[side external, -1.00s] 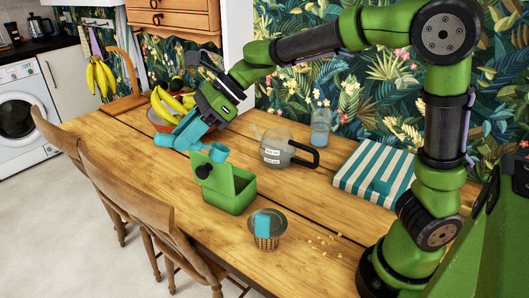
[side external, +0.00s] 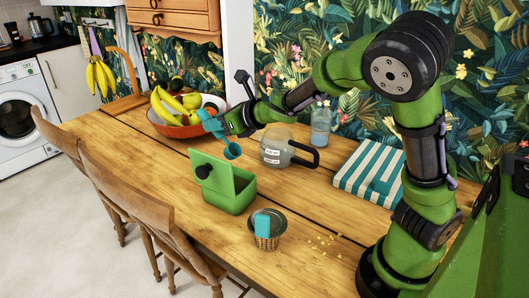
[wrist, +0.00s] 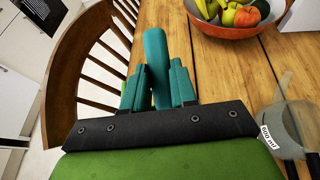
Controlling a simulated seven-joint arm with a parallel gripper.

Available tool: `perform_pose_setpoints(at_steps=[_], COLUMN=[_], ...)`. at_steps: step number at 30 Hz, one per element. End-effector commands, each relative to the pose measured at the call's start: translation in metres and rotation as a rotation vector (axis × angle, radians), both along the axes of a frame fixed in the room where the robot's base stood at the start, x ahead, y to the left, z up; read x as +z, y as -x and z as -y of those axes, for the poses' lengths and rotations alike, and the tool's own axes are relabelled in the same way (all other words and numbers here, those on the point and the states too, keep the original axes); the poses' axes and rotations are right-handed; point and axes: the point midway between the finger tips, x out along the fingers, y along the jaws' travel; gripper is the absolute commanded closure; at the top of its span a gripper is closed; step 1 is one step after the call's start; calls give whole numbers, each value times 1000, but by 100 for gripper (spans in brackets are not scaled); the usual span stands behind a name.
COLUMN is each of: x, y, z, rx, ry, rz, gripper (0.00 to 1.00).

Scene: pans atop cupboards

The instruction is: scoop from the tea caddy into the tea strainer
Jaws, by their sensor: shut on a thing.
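My gripper (side external: 212,122) is shut on a teal scoop (side external: 232,151), whose small cup hangs below the fingers, above the table. In the wrist view the scoop's handle (wrist: 156,65) stands between the two teal fingers (wrist: 157,90). The tea caddy (side external: 231,193) is a green box with its lid tilted open, below and to the front of the scoop; its inside is mostly hidden. The tea strainer (side external: 267,240) appears to be the small mesh-like cup with a teal tab, right of the caddy. I cannot tell whether the scoop holds tea.
A glass jug (side external: 280,147) with a black handle stands right of the scoop. A fruit bowl (side external: 180,130) is close behind the gripper. A striped cloth (side external: 372,172) and a glass bottle (side external: 320,128) are farther right. Crumbs (side external: 325,242) lie near the strainer. Chairs line the front edge.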

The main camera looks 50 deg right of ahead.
Motion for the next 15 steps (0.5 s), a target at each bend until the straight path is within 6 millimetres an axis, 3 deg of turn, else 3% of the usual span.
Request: perform_pose_setpoints(at_steps=[6, 15], x=[-15, -16], y=[0, 0], z=[1, 1], rx=[-1, 0], ry=[0, -3], rz=[12, 16], gripper=[100, 100])
